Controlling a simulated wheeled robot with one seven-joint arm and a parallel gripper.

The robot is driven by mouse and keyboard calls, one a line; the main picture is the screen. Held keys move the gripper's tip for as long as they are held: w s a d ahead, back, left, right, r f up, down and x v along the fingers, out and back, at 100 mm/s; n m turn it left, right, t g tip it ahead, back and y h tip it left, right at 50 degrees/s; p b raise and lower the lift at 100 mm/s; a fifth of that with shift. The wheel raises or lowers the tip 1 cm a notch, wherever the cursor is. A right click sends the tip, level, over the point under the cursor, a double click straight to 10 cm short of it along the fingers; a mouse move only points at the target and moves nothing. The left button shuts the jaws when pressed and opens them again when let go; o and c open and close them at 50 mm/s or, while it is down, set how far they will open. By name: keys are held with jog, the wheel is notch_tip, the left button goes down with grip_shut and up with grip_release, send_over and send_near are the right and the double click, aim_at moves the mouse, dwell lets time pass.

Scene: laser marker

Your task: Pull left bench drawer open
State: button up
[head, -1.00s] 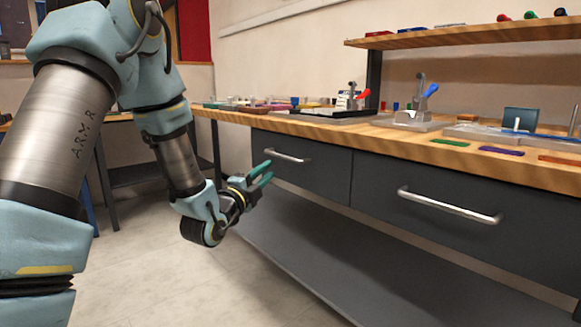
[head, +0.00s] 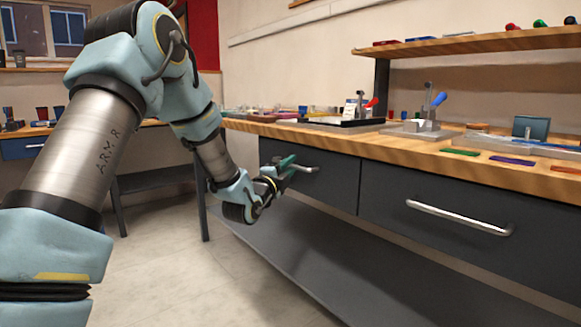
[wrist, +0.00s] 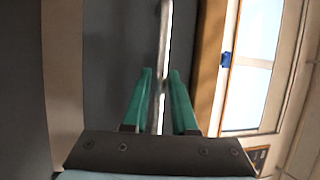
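The left bench drawer (head: 335,182) has a dark grey front and looks flush with the bench. Its silver bar handle (head: 309,168) shows just right of my gripper (head: 288,167) in the head view. In the wrist view, the handle (wrist: 164,30) runs up the picture between the two green fingers of my gripper (wrist: 161,75). The fingers stand apart, one on each side of the bar. Narrow gaps seem to remain, and I cannot tell whether either finger touches it. The handle's left end is hidden behind my gripper in the head view.
A second drawer with a long handle (head: 458,217) is to the right. The wooden benchtop (head: 400,147) above carries fixtures and coloured plates. A grey lower shelf (head: 300,245) runs beneath the drawers. Floor is clear at the lower left.

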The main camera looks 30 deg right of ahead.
grip_shut()
dwell(1.2)
